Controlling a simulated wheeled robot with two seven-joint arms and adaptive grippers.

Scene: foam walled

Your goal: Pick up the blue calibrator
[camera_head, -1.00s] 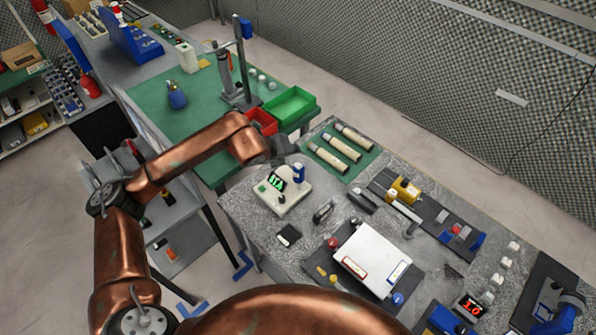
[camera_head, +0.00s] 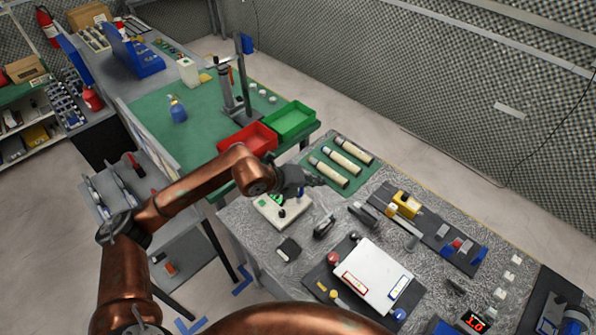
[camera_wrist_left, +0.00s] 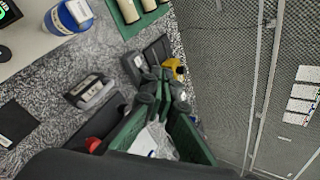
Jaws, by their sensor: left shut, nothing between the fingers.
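The blue calibrator (camera_wrist_left: 66,19) shows in the left wrist view as a blue cylinder with a pale top, at the upper left, on a white device (camera_wrist_left: 30,42) with a green-lit display. My left gripper (camera_head: 314,181) is shut and empty, above the device's far side. In the wrist view its fingertips (camera_wrist_left: 163,88) are apart from the calibrator, to its lower right. My right gripper is not in view.
A green mat with several pale cylinders (camera_head: 350,151) lies beyond the gripper. A white board (camera_head: 374,275), a yellow block (camera_head: 406,203) and small dark tools crowd the grey table. Red (camera_head: 247,137) and green (camera_head: 291,119) bins stand on the neighbouring green table.

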